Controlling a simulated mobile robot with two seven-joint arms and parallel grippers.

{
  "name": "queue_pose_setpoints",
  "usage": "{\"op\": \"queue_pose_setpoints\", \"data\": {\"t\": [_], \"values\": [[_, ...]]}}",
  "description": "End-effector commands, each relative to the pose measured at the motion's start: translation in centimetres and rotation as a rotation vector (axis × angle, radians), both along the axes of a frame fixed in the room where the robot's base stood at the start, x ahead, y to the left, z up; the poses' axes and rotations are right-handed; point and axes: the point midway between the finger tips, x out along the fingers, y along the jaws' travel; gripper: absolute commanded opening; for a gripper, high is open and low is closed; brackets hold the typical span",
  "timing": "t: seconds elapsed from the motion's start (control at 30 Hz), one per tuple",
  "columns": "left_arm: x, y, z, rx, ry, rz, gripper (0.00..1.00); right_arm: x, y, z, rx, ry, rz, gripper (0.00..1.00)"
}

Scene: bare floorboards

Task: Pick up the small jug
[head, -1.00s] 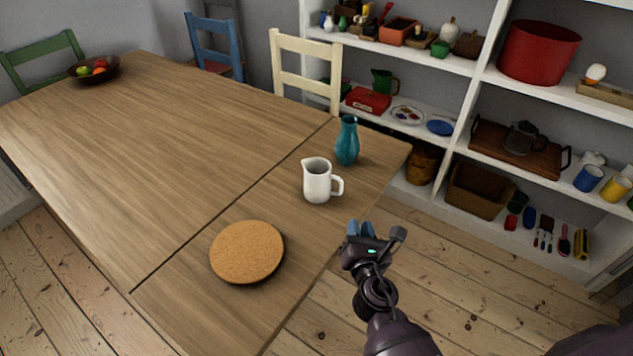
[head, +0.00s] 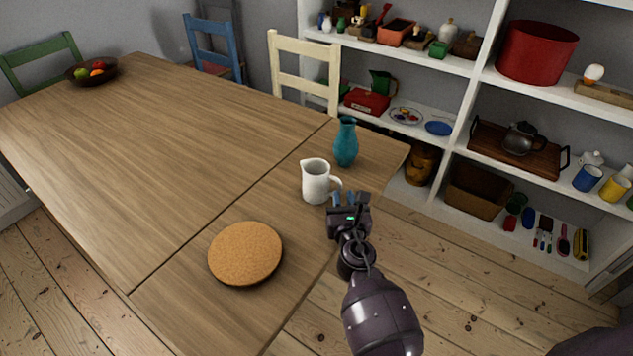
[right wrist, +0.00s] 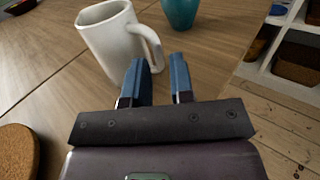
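The small white jug (head: 315,182) stands upright on the wooden table near its right edge, with its handle toward the right. It also shows in the right wrist view (right wrist: 112,42), its handle just beyond my fingertips. My right gripper (head: 350,198) is beside the jug on the handle side, at the table's edge. In the right wrist view, its two blue fingers (right wrist: 159,72) are apart with nothing between them. The handle lies ahead of the fingers, closest to the left one; I cannot tell whether they touch. My left gripper is not in view.
A teal vase (head: 345,142) stands close behind the jug. A round cork mat (head: 245,253) lies on the table (head: 150,140) in front of it. A cream chair (head: 305,75) is behind the table. Shelves (head: 470,68) with many items stand at the right.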

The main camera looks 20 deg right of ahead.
Motion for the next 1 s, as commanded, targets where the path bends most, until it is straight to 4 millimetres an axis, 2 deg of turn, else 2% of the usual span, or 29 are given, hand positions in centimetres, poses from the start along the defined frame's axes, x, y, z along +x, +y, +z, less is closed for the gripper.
{"op": "queue_pose_setpoints", "data": {"t": [0.1, 0.3, 0.63, 0.8, 1.0], "values": [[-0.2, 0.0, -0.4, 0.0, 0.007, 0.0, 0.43, 1.6, -0.1, -0.2, 0.001, 0.001, 0.001, 0.22], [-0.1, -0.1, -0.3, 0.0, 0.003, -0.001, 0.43, 3.5, -0.6, -0.2, 0.0, 0.001, 0.0, 0.22], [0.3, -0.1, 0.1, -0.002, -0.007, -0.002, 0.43, 4.0, -0.7, -0.1, 0.0, 0.0, 0.0, 0.22], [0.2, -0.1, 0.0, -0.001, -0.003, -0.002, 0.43, 4.0, -0.7, -0.1, 0.0, 0.0, 0.0, 0.0], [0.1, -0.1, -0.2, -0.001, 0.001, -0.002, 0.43, 4.0, -0.7, 0.0, 0.001, -0.001, 0.0, 0.0]]}}
